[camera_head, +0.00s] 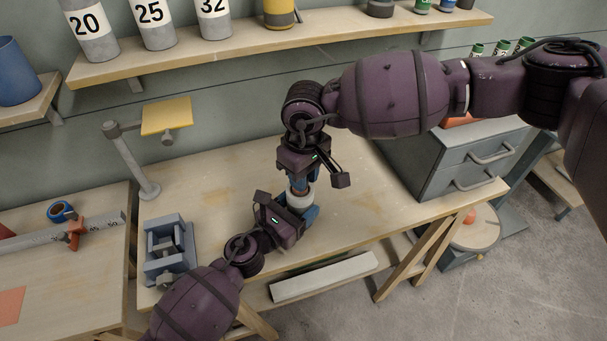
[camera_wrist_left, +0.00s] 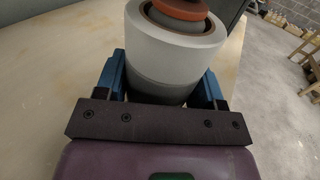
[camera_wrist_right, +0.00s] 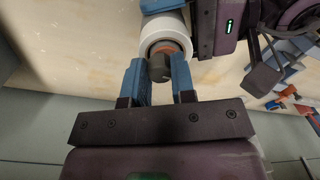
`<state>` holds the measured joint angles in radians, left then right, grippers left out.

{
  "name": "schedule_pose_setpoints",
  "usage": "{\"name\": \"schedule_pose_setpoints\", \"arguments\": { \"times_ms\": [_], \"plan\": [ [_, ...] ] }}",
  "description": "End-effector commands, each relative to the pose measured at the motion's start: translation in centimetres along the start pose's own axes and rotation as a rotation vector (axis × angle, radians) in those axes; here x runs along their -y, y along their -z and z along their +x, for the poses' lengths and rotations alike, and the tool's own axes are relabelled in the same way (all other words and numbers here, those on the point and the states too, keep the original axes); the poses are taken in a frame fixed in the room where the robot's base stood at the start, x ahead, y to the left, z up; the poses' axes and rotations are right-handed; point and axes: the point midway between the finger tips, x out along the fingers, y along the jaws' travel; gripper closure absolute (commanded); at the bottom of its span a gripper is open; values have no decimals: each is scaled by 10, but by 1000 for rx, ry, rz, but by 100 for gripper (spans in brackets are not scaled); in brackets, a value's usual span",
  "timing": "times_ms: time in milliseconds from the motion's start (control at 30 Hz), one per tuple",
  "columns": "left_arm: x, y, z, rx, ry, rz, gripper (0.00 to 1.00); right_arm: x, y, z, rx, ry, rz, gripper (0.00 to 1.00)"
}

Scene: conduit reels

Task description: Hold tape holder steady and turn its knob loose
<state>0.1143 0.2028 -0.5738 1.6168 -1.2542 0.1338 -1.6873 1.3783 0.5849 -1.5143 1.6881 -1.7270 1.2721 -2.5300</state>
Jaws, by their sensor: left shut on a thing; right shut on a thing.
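The tape holder (camera_head: 301,199) stands on the wooden bench, carrying a white tape roll. In the left wrist view the white roll (camera_wrist_left: 176,40) sits on a grey lower part, with an orange piece (camera_wrist_left: 182,8) on top. My left gripper (camera_head: 297,211) is shut on the lower part of the holder, blue fingers on either side. My right gripper (camera_head: 299,186) comes from above and is shut on the knob. In the right wrist view the grey knob (camera_wrist_right: 159,68) lies between the blue fingertips, in front of the orange piece and white roll. The holder's base is mostly hidden.
A grey vise-like block (camera_head: 168,252) stands at the bench's left end, with a yellow-topped lamp (camera_head: 166,116) behind it. A grey drawer unit (camera_head: 455,160) stands at the right. A shelf (camera_head: 270,45) with numbered cylinders runs above. Bare bench (camera_head: 215,165) lies left of my right gripper.

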Motion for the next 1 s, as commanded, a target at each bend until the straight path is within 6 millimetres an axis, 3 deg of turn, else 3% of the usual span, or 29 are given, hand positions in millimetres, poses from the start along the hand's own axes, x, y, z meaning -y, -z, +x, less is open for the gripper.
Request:
{"name": "schedule_pose_setpoints", "arguments": {
  "times_ms": [667, 700, 800, 867, 1000],
  "plan": [
    [0, 1, 0, -1, 1, 0, 67, -1, 1, -1, 0, -1, -62, 100],
    [0, 1, 0, -1, 1, 0, 67, -1, 1, -1, 0, -1, -62, 73],
    [0, 1, 0, -1, 1, 0, 67, -1, 1, -1, 0, -1, -62, 58],
    [0, 1, 0, -1, 1, 0, 67, -1, 0, 0, 1, -1, -62, 49],
    [0, 1, 0, -1, 1, 0, 67, 0, 0, 0, 1, 0, -62, 49]
  ]
}}
